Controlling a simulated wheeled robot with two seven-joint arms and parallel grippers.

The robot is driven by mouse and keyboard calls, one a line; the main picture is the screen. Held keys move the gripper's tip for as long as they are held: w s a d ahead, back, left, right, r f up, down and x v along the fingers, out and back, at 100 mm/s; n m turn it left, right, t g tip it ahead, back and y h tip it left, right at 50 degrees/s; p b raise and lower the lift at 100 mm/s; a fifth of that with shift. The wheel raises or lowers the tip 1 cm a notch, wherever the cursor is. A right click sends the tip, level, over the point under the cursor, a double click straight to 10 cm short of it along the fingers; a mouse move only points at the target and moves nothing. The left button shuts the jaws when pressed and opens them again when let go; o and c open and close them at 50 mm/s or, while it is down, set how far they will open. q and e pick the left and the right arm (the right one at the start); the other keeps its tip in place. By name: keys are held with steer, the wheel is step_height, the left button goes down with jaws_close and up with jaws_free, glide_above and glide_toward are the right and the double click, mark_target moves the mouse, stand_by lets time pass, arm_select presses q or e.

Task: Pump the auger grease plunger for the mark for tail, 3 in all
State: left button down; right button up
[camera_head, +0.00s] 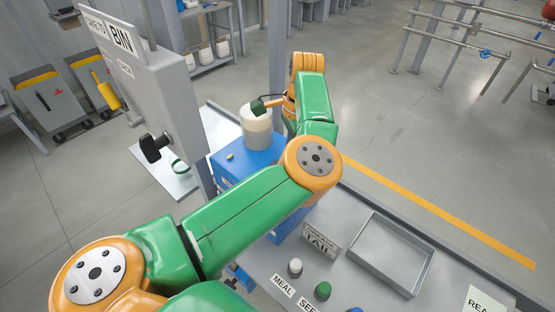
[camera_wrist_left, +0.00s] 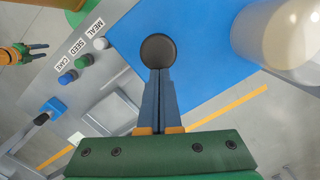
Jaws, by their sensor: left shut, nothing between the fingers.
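The dark round plunger knob (camera_wrist_left: 158,50) shows in the left wrist view above the blue box (camera_wrist_left: 200,60). My left gripper (camera_wrist_left: 159,74) is shut and empty, its fingertips at the knob's edge; I cannot tell whether they touch. In the head view my left gripper (camera_head: 260,105) is behind the cream pot (camera_head: 257,132), which hides the fingers and the knob. The sign reading TAIL (camera_head: 321,241) stands on the grey bench. My right gripper (camera_wrist_left: 38,50) shows only at the left of the left wrist view, its fingers apart.
White (camera_head: 295,267) and green (camera_head: 323,290) buttons are labelled MEAL and SEED. An empty metal tray (camera_head: 427,268) is on the bench at right. A grey panel with a BIN sign (camera_head: 122,40) and a black-knobbed lever (camera_head: 155,147) stands left of the blue box.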

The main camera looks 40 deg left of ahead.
arm_select(q)
steer(key=shift+w+d+r, duration=0.15)
steer(key=shift+w+d, duration=0.2)
steer(key=shift+w, duration=0.1)
step_height(320, 180, up, 7)
steer(key=shift+w+d+b, duration=0.2)
steer(key=shift+w+b, duration=0.1)
stand_by(0.8)
